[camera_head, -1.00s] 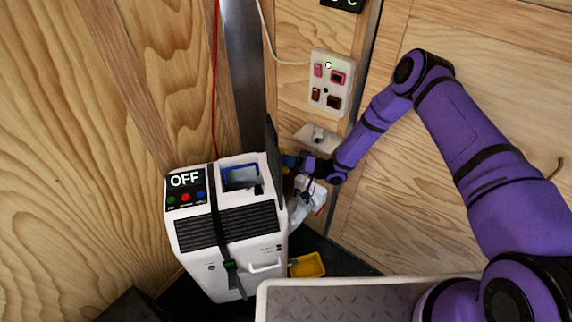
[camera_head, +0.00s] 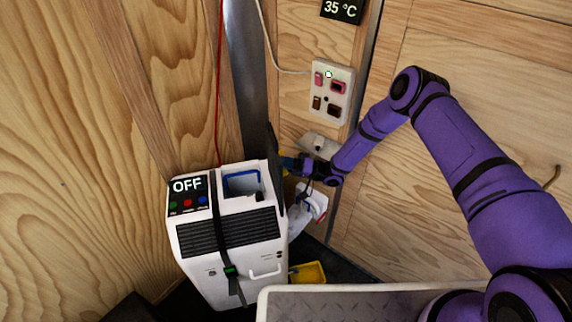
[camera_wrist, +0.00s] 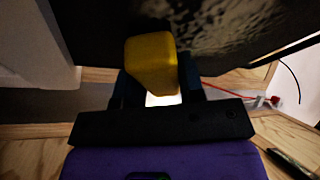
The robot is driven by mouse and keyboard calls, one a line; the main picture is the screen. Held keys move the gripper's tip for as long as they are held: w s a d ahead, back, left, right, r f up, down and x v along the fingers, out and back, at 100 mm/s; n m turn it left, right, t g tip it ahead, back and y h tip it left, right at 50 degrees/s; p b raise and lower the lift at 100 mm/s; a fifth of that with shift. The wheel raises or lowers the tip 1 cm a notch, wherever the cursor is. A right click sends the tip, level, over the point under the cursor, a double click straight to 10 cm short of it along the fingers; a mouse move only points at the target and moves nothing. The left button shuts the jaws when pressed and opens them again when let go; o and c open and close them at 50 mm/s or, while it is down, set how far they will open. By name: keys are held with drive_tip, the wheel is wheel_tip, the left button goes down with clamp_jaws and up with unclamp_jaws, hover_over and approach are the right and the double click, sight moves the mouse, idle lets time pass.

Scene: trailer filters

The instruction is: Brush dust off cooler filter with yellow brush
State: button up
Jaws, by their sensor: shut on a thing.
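The white cooler (camera_head: 228,237) stands against the wall corner, with a strap around it and a panel reading OFF. A dark filter panel (camera_head: 275,172) stands upright at its right side. The dark, mottled surface also fills the top of the wrist view (camera_wrist: 225,40). My gripper (camera_head: 300,166) is at the cooler's right side, close to the filter. In the wrist view its fingers (camera_wrist: 155,95) are shut on the yellow brush (camera_wrist: 152,64). The brush's far end lies against or just before the dark surface; I cannot tell if they touch.
A yellow tray (camera_head: 309,273) lies on the dark floor right of the cooler. A white bag-like object (camera_head: 306,212) hangs beside it. A socket panel (camera_head: 332,92) is on the wooden wall. A grey-edged platform (camera_head: 340,290) is in front.

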sight(281, 152)
drive_tip(key=shift+w+a+r+n, duration=0.2)
drive_tip(key=shift+w+r+n, duration=0.1)
drive_tip(key=shift+w+r, duration=0.8)
drive_tip(key=shift+w+a+r, duration=0.25)
drive_tip(key=shift+a+r, duration=0.05)
drive_tip(key=shift+s+d+f, duration=0.15)
drive_tip(key=shift+s+f, duration=0.1)
drive_tip(key=shift+s, duration=0.5)
drive_tip(key=shift+s+d, duration=0.1)
drive_tip(key=shift+s, duration=0.15)
drive_tip(key=shift+c, duration=0.4)
drive_tip(key=shift+s+d+f, duration=0.1)
drive_tip(key=shift+s+d, duration=0.2)
drive_tip(key=shift+s, duration=0.45)
drive_tip(key=shift+s+d+f, duration=0.1)
drive_tip(key=shift+s+d, duration=0.25)
drive_tip(key=shift+s, duration=0.35)
drive_tip(key=shift+s+d+f, duration=0.1)
drive_tip(key=shift+s+d, duration=0.2)
drive_tip(key=shift+s, duration=0.45)
